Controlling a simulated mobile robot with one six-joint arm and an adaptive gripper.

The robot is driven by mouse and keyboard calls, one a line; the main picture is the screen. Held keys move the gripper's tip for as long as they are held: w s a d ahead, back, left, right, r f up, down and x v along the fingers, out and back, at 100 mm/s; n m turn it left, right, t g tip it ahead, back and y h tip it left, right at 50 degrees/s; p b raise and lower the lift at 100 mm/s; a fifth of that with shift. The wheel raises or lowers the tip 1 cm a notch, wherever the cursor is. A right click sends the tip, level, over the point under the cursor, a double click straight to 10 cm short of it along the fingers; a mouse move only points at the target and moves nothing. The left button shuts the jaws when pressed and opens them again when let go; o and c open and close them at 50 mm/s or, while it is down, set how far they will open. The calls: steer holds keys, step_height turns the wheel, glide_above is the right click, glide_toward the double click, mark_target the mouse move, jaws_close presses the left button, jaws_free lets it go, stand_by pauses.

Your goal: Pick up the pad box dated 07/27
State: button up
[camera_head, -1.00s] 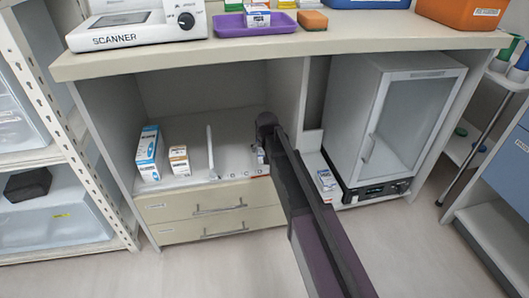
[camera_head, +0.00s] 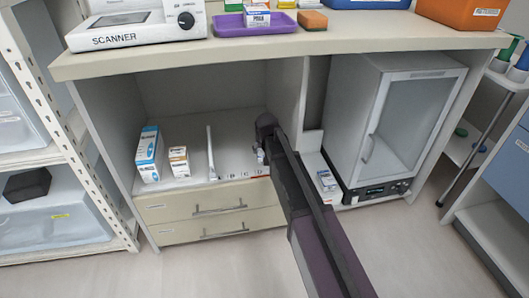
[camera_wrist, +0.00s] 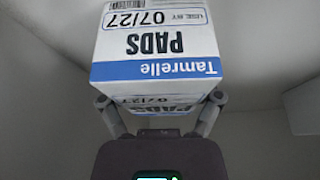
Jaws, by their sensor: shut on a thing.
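The pad box (camera_wrist: 155,45) fills the upper middle of the wrist view. It is white with a blue band and reads "Tamrelle", "PADS" and "07/27", upside down in the picture. My gripper (camera_wrist: 160,102) is shut on it, one finger at each side. In the head view my gripper (camera_head: 264,135) is inside the open left bay of the counter, above the shelf's right part. My arm mostly hides the box there, and its height above the shelf is hard to tell.
A blue-white box (camera_head: 148,154), a smaller white-brown box (camera_head: 179,162) and a thin white divider (camera_head: 211,153) stand to the left on the shelf (camera_head: 190,130). A small box (camera_head: 327,179) is right of my arm, beside a glass-door cabinet (camera_head: 395,130). The counter top (camera_head: 290,42) overhangs the bay.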

steer(key=shift+r, duration=0.15)
step_height(320, 180, up, 4)
steer(key=p, duration=0.4)
steer(key=s+d, duration=0.3)
steer(key=s, duration=0.4)
steer(key=s+d+r+p, duration=0.1)
steer(key=s+d, duration=0.2)
steer(key=s, duration=0.4)
steer(key=shift+s, duration=0.4)
steer(key=shift+r+p, duration=0.2)
steer(key=shift+p, duration=0.15)
